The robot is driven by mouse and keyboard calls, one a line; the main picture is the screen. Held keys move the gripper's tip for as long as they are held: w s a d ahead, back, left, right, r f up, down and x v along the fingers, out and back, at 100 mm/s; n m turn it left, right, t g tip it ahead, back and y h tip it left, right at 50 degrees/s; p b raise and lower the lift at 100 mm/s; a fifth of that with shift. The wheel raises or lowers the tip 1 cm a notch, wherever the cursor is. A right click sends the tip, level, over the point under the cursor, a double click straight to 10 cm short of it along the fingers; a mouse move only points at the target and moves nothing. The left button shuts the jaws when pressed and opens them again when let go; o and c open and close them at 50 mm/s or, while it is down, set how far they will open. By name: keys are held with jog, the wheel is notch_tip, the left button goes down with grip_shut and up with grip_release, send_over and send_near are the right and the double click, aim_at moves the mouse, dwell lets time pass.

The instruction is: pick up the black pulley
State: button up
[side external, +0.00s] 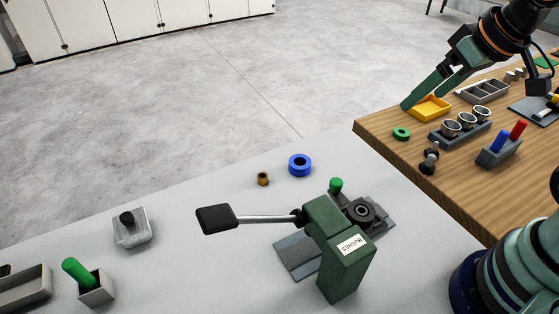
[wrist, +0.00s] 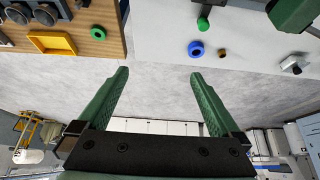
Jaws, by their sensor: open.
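A black ring-shaped piece with a hole (side external: 361,210), which looks like the black pulley, sits on a dark fixture behind the green press. In the wrist view I cannot make it out. My gripper (side external: 422,98) is open and empty, at the far end of the wooden table beside the yellow tray, well away from the black piece. In the wrist view my gripper's two green fingers (wrist: 158,74) stand wide apart with only the grey floor between them.
The green press (side external: 345,255) and its long lever (side external: 265,218) stand beside the black piece. A blue ring (side external: 300,165) and brass bush (side external: 263,179) lie on the grey table. The wooden table holds a yellow tray (side external: 431,118), green ring (side external: 401,134) and black dumbbell-like parts (side external: 429,158).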

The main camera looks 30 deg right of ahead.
jog(key=n+g, duration=0.6)
jog(key=n, duration=0.8)
send_over(363, 210)
notch_tip(363, 210, down, 10)
jog(key=f, duration=0.6)
jog(key=shift+d+f, duration=0.2)
jog(key=shift+f, duration=0.15)
jog(key=shift+a+f, duration=0.15)
jog(key=shift+f, duration=1.2)
jog(key=shift+a+f, duration=0.1)
jog(key=shift+f, duration=1.25)
grip_shut()
